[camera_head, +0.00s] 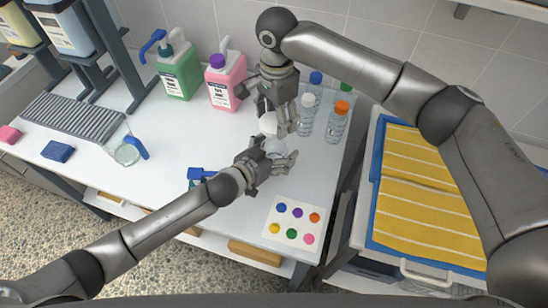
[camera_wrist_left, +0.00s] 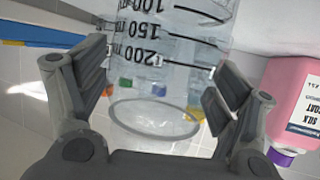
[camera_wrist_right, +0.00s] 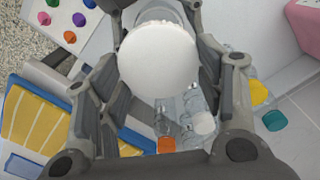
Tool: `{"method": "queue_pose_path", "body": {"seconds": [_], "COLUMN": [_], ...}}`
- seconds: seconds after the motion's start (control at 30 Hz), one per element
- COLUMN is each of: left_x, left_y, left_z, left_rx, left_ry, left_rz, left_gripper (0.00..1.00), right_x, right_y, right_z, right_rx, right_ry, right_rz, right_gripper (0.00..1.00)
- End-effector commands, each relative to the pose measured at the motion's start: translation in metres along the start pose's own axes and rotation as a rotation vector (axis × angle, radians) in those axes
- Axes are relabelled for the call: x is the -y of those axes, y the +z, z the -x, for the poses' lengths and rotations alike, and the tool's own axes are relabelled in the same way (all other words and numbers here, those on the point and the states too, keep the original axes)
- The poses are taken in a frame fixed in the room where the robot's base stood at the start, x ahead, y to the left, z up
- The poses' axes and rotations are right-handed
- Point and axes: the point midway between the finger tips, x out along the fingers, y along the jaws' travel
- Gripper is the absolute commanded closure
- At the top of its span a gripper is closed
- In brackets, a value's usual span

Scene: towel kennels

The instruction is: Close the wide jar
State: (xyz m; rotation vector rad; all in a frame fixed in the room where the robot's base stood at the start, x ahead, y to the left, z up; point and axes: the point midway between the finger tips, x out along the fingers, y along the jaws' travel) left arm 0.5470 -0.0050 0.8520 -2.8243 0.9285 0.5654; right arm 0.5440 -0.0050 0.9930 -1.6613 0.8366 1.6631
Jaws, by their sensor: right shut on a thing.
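The wide jar (camera_head: 275,147) is clear, with black volume marks. It shows large in the left wrist view (camera_wrist_left: 185,75), its round mouth uncovered. My left gripper (camera_head: 279,160) is beside it, fingers apart on either side of the jar wall. A round white lid (camera_head: 268,123) is in my right gripper (camera_head: 276,120), just behind and above the jar in the head view. The lid's flat face fills the middle of the right wrist view (camera_wrist_right: 158,60), between the fingers. The lid is apart from the jar's mouth as far as I can see.
Several clear bottles with coloured caps (camera_head: 337,120) stand right of the jar. A pink bottle (camera_head: 226,80) and a green bottle (camera_head: 181,72) stand behind. A card with coloured dots (camera_head: 295,222) lies in front. Bare table lies between.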

Motion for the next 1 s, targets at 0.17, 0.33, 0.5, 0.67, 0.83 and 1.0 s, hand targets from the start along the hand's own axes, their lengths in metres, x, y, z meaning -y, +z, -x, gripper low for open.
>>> {"method": "queue_pose_path", "body": {"seconds": [0.17,0.33,0.5,0.67,0.83,1.0], "left_x": [0.0,0.0,0.0,0.0,0.0,0.0], "left_y": [0.0,0.0,0.0,0.0,0.0,0.0], "left_z": [0.0,0.0,0.0,0.0,0.0,0.0], "left_rx": [0.0,0.0,0.001,0.001,0.001,0.001], "left_ry": [0.0,0.0,0.0,0.0,0.0,0.0], "left_rz": [0.0,0.0,0.0,0.0,0.0,0.0], "left_gripper": [0.45,0.67,0.77,0.77,0.77,0.77], "right_x": [0.0,0.0,0.0,-0.001,-0.001,0.0], "right_y": [0.0,0.0,0.0,0.001,0.001,0.001], "right_z": [0.0,0.0,-0.003,-0.026,-0.046,-0.05], "right_rx": [0.0,0.0,0.001,0.003,0.002,0.0], "right_ry": [0.0,0.0,0.001,0.006,0.004,0.002], "right_rz": [0.0,0.0,0.0,0.0,0.0,0.0], "right_gripper": [0.45,0.45,0.45,0.45,0.45,0.45]}}
